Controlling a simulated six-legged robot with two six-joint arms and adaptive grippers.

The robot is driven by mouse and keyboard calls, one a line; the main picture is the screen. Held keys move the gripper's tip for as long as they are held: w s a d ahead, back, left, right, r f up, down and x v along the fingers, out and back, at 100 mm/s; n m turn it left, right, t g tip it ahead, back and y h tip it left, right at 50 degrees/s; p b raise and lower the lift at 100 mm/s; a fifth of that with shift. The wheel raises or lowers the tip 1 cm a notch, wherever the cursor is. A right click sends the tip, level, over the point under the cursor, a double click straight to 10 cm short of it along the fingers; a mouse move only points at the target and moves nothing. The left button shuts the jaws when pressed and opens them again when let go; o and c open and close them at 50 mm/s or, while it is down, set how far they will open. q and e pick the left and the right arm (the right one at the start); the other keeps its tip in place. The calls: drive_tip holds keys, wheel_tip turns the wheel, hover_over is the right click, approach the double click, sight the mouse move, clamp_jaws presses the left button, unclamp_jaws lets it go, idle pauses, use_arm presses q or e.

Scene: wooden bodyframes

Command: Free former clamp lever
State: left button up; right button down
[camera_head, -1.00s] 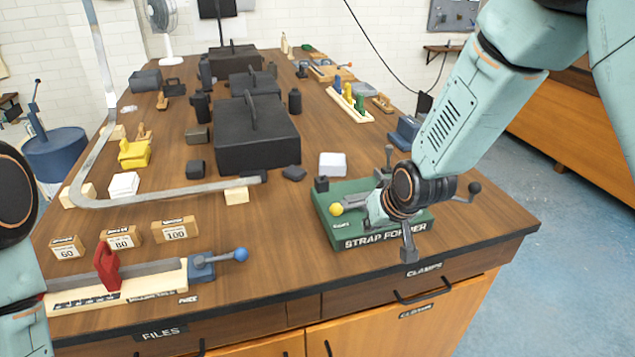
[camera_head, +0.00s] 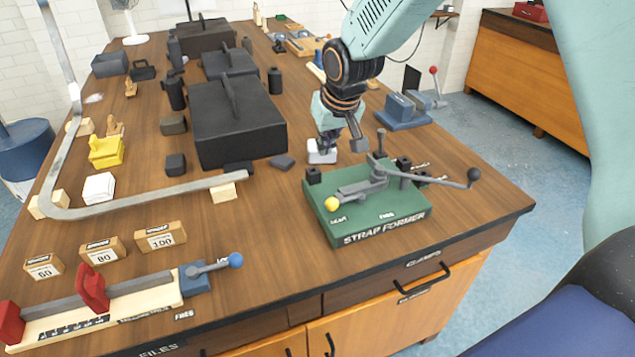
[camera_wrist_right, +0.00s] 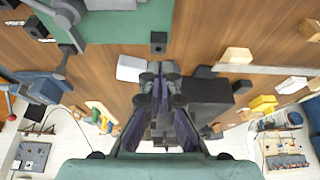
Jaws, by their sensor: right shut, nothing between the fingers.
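The strap former (camera_head: 368,230) is a green base on the bench's front right. A short lever with a yellow ball (camera_head: 331,203) sits at its left, by the left label; the "FREE" label is farther right. A long bar with a dark knob (camera_head: 473,174) reaches out to the right. My right gripper (camera_head: 328,148) is shut and empty, behind the former, at the white block (camera_head: 321,157) and partly covering it. In the right wrist view its fingers (camera_wrist_right: 161,75) are together, and the green base (camera_wrist_right: 120,25) is at the top. My left gripper is out of view.
A blue vise (camera_head: 405,110) stands behind right of the former. Black boxes (camera_head: 235,125) fill the middle. A long bent metal strap (camera_head: 140,207) and a file fixture with a blue-knobbed lever (camera_head: 215,267) are at left. Bench top between fixture and former is clear.

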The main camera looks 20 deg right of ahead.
sight(345, 200)
drive_tip(key=shift+g, duration=0.3)
drive_tip(key=x, duration=0.3)
drive_tip(key=s+x, duration=0.1)
drive_tip(key=x, duration=0.5)
drive_tip(key=shift+s+d+f, duration=0.2)
drive_tip(key=shift+d+f, duration=0.1)
drive_tip(key=shift+f, duration=0.1)
drive_tip(key=shift+a+f, duration=0.1)
drive_tip(key=shift+f, duration=0.2)
drive_tip(key=shift+s+a+f+p, duration=0.15)
drive_tip(key=shift+s+p, duration=0.1)
drive_tip(key=shift+s, duration=0.15)
drive_tip(key=shift+s+a+r+p, duration=0.1)
drive_tip(key=shift+s+a+p, duration=0.1)
drive_tip(key=shift+s, duration=0.25)
drive_tip(key=shift+s+f, duration=0.15)
drive_tip(key=shift+s, duration=0.2)
drive_tip(key=shift+s+d, duration=0.25)
drive_tip(key=shift+s, duration=0.45)
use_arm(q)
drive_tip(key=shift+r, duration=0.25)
use_arm(e)
drive_tip(key=shift+f, duration=0.1)
